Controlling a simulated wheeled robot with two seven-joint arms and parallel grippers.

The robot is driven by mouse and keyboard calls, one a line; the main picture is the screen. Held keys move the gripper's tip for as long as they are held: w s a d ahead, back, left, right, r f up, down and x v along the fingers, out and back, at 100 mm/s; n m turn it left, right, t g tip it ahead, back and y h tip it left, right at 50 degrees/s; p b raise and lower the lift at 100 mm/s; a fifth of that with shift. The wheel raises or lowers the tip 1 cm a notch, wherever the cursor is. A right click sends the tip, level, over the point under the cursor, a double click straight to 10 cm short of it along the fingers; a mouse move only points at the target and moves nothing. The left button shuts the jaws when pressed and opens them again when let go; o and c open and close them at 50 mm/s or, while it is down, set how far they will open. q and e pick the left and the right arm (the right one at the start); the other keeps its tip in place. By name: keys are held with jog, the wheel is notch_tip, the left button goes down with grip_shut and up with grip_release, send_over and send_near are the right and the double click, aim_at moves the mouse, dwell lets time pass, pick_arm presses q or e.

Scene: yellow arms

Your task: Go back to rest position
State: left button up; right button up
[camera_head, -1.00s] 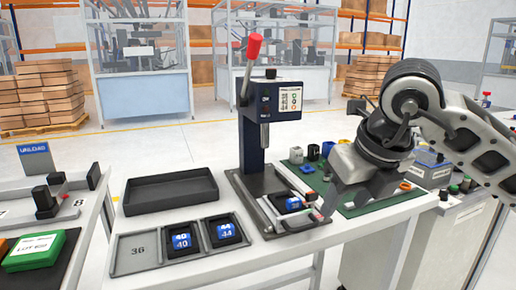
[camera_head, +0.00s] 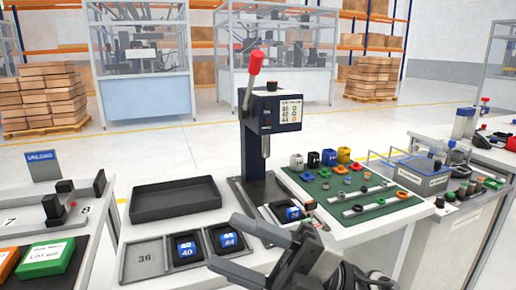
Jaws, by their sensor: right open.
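My right gripper (camera_head: 240,248) is at the bottom middle of the head view, close to the camera, with its fingers pointing left. Its jaws are open and nothing shows between them. It covers part of the front table edge and the lower right of the numbered tray area. My left gripper is out of view. The dark press (camera_head: 256,140) with its red-knobbed lever (camera_head: 255,63) stands upright behind the gripper. A blue-labelled part (camera_head: 292,213) sits at the press base, apart from the gripper.
A numbered tray (camera_head: 144,262) has an empty 36 compartment and blue-marked parts in 40 and 44. An empty black tray (camera_head: 175,213) lies behind it. A green mat (camera_head: 325,190) with several small parts is right of the press. The unload station (camera_head: 42,165) is left.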

jog(key=w+d+f+m+t+h+p, duration=0.1)
jog(key=w+d+f+m+t+h, duration=0.2)
jog(key=d+f+m+t+h, duration=0.55)
jog(key=w+d+f+m+t+h+p, duration=0.1)
jog(key=w+f+m+t+h, duration=0.3)
jog(key=m+t, duration=0.8)
jog(key=s+d+f+m+g+h, duration=0.3)
jog(key=s+f+m+g, duration=0.2)
jog(key=f, duration=0.4)
jog(key=s+d+f+m+g+h, duration=0.3)
jog(key=s+f+m+g, duration=0.3)
jog(key=s+f, duration=0.2)
notch_tip(320, 180, down, 2)
jog(key=shift+s+f+h+p, duration=0.1)
jog(key=shift+s+h+p, duration=0.2)
jog(key=shift+h, duration=0.35)
